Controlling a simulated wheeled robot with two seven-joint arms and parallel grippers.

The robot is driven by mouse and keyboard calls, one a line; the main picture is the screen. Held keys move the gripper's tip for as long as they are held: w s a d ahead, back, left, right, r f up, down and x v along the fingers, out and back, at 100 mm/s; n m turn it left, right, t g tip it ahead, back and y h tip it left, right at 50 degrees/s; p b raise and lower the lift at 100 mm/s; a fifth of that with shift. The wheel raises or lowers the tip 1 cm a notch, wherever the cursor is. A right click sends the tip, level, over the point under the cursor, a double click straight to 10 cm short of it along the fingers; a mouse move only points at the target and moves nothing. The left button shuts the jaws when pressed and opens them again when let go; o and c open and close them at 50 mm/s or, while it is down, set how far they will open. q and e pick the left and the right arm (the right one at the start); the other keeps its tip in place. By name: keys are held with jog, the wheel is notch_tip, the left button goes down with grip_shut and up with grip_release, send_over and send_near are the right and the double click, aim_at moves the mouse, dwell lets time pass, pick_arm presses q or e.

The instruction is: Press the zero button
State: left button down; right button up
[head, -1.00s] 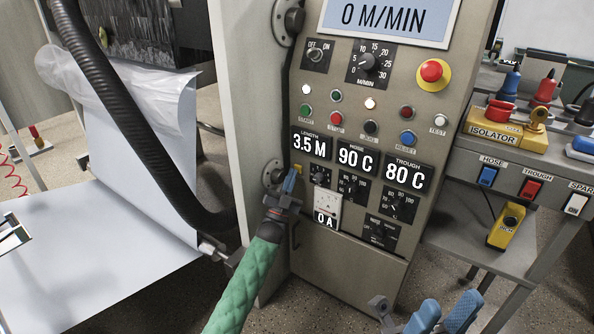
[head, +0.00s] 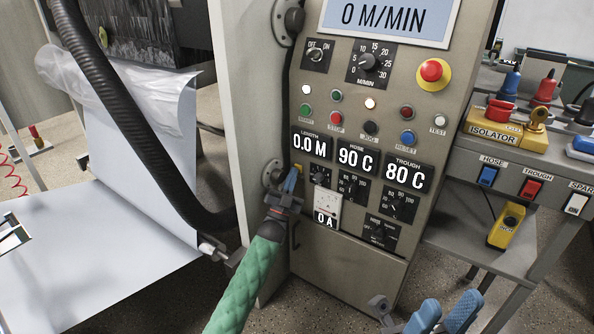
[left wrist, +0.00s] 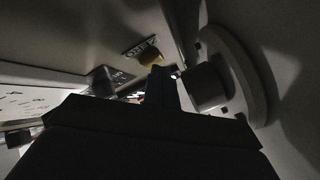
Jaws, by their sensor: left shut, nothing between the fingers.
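The control panel (head: 375,130) stands in the middle of the head view. Its length display (head: 310,146) reads 0.0 M. A small yellow button (head: 298,169) sits just below that display, partly hidden by my left gripper. It also shows in the left wrist view (left wrist: 151,58) beside a small label, close to the fingers. My left gripper (head: 290,180) is shut and empty, with its blue tips at the yellow button; I cannot tell whether they touch it. My right gripper (head: 447,315) is low in the head view, away from the panel, with its two blue fingers apart.
A black hose (head: 135,125) hangs left of the panel, near my left arm. A round flange (head: 272,174) is just left of my left gripper. A side bench (head: 470,150) with an isolator and switches stands at right. A pale paper sheet (head: 95,255) spreads at left.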

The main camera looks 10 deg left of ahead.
pick_arm(q)
jog(key=shift+s, duration=0.1)
dwell(0.4)
jog(key=shift+s+a+p, duration=0.25)
jog(key=shift+s+p, duration=0.2)
jog(key=shift+s, duration=0.15)
jog(key=shift+s+a+p, duration=0.3)
jog(key=shift+s+p, duration=0.05)
jog(key=shift+s, duration=0.45)
jog(key=shift+s+a+p, duration=0.3)
jog(key=shift+s+p, duration=0.1)
jog(key=shift+s, duration=0.35)
jog(key=shift+s+a+p, duration=0.3)
jog(key=shift+s+p, duration=0.05)
jog(key=shift+s, duration=0.45)
